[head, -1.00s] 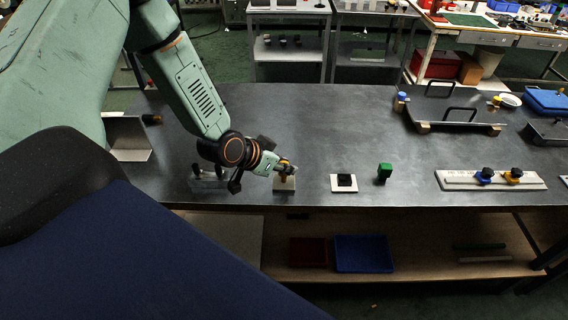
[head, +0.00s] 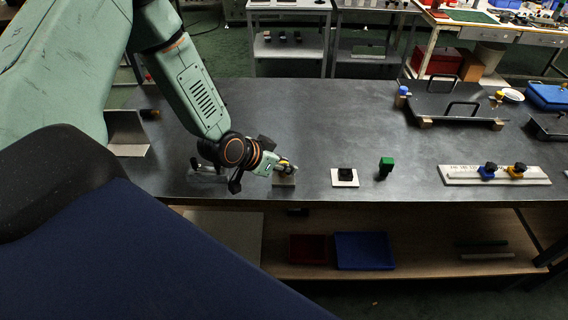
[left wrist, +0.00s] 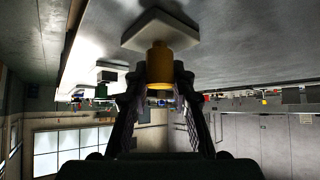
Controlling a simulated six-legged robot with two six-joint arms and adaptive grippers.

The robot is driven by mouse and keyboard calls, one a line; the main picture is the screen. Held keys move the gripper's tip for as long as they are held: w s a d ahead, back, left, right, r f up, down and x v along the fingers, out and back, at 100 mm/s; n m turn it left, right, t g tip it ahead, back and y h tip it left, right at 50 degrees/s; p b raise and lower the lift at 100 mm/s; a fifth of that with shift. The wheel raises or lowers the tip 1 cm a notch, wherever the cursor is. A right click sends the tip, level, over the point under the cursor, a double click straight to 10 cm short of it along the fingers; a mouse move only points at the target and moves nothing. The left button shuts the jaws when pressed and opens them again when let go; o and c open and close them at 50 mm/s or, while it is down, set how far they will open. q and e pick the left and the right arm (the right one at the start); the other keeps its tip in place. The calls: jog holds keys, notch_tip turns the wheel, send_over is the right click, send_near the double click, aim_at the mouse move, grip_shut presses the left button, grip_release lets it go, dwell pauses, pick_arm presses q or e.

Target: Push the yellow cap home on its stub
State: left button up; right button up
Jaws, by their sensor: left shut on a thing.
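The yellow cap (left wrist: 159,62) sits between the fingertips of my left gripper (left wrist: 160,84) in the left wrist view. My left gripper is shut on it. The cap's far end is against, or very close to, a pale square base plate (left wrist: 135,35). The stub is hidden, so I cannot tell how deep the cap sits on it. In the head view my left gripper (head: 284,166) is low over the same base plate (head: 284,181) near the table's front edge, and mostly covers the cap. My right gripper is not in view.
A black handled tray (head: 455,103) is farther back. The table's middle is clear.

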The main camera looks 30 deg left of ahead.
pick_arm(q)
jog(key=shift+s+f, duration=0.1)
jog(key=shift+f, duration=0.3)
jog(key=o, duration=0.8)
jog(key=shift+o, duration=1.1)
jog(key=shift+w+r, duration=0.2)
jog(key=shift+r, duration=0.4)
notch_tip(320, 180, up, 6)
jog(key=shift+s+r, duration=0.15)
jog(key=shift+r, duration=0.05)
notch_tip(320, 180, up, 2)
jog(key=shift+r, duration=0.3)
